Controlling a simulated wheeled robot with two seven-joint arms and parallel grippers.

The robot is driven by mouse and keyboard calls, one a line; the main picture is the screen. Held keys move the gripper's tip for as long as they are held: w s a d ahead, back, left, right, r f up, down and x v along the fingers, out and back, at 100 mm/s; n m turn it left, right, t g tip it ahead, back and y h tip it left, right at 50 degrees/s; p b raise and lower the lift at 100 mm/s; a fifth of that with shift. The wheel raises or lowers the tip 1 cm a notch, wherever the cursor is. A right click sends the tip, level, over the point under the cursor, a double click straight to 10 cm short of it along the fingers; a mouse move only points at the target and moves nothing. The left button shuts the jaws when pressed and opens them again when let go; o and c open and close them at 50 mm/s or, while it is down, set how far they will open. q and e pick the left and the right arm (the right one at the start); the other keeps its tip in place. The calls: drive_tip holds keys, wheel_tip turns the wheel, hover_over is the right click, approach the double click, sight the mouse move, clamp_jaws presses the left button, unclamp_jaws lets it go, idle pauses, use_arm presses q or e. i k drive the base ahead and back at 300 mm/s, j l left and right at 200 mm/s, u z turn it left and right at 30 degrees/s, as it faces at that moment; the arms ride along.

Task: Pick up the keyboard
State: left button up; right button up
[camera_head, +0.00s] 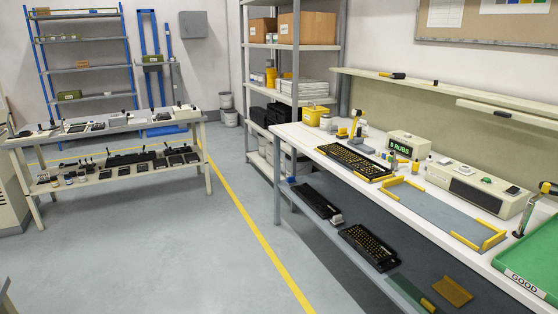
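A black keyboard (352,160) with yellow markings lies on the white top of the workbench (300,142) at the right. Its near right end sits close to a yellow corner piece. Two more dark keyboards lie on the lower shelf: one further back (316,201) and one nearer (368,247). Neither of my grippers shows in this view.
A grey mat with yellow corner guides (440,213) lies on the bench. Behind it are a box reading "5 RUBS" (409,145) and a beige machine (474,189). A green tray marked "GOOD" (525,279) is at the right. The floor (170,240) is clear.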

sight(369, 169)
drive_tip(key=i+j+u, duration=0.2)
drive_tip(key=i, duration=1.1)
drive_tip(key=i+z, duration=0.45)
drive_tip(key=i+j+z, duration=0.15)
drive_tip(key=i+z, duration=0.3)
drive_tip(key=i+j+z, duration=0.3)
drive_tip(key=z, duration=0.15)
drive_tip(key=i+j+z, duration=0.45)
drive_tip(key=i+j, duration=0.15)
drive_tip(key=j, duration=0.15)
